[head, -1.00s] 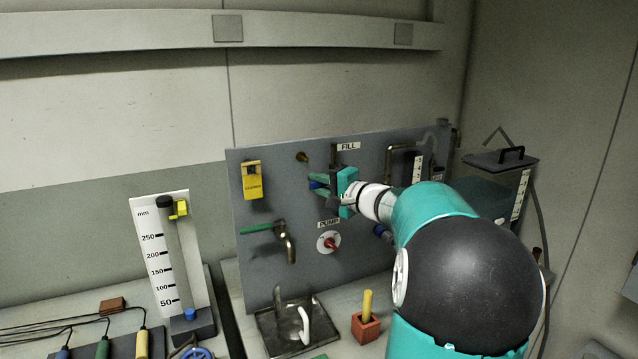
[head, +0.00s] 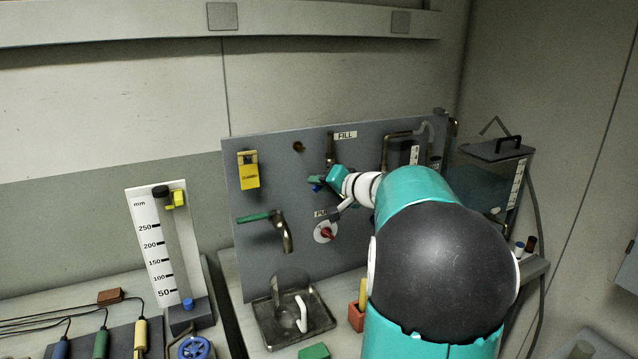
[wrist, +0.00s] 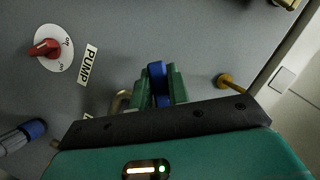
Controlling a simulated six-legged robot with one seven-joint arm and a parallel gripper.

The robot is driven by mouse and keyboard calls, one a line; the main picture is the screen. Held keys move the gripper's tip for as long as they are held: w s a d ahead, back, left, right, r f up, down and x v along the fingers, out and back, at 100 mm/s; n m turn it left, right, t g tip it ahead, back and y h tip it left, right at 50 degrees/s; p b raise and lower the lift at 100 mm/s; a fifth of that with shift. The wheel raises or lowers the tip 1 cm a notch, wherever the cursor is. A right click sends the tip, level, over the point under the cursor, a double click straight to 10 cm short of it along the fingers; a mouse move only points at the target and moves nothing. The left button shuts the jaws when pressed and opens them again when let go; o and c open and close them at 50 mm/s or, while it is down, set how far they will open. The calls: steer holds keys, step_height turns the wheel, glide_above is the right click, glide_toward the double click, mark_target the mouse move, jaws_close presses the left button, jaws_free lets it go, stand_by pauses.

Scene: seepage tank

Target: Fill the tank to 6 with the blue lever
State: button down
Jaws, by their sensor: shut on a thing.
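My gripper (head: 316,184) is at the grey panel, below the FILL label (head: 345,135). In the wrist view my gripper (wrist: 160,88) has its green fingers closed around the blue lever (wrist: 157,70). In the head view the lever is mostly hidden by my gripper. The tank (head: 485,185) stands at the right behind my arm, with a dark lid and a white scale strip (head: 517,185). The scale's numbers and the water level are too small to read.
The red PUMP knob (head: 325,232) is just below my gripper; it also shows in the wrist view (wrist: 45,48). A green-handled tap (head: 270,222) and a yellow tag (head: 248,170) are to the left. A metal tray (head: 265,325) lies below.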

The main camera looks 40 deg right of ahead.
steer(key=shift+d, duration=0.1)
stand_by(0.3)
steer(key=c, duration=1.3)
jaws_free()
steer(key=shift+c, duration=0.2)
steer(key=shift+s, duration=0.15)
steer(key=v, duration=1.3)
steer(key=shift+s, duration=0.3)
steer(key=shift+r, duration=0.1)
steer(key=w+a+f+n+g+y, duration=0.1)
steer(key=a+f+n+g+y, duration=0.15)
steer(key=a, duration=0.85)
steer(key=w+a+f+n+g+y, duration=0.1)
steer(key=a+f+n+g, duration=0.15)
steer(key=a, duration=0.95)
steer(key=s+a+f+n+g+h, duration=0.2)
steer(key=s+a+f, duration=0.2)
steer(key=s+a, duration=0.2)
steer(key=s+a+f+n+g+h, duration=0.1)
steer(key=s+a+f+n+g, duration=0.1)
steer(key=s+a, duration=0.5)
step_height(320, 180, down, 3)
steer(key=shift+a+r+n+g+h, duration=0.1)
steer(key=shift+a+n+g+h, duration=0.25)
steer(key=shift+a+n, duration=0.5)
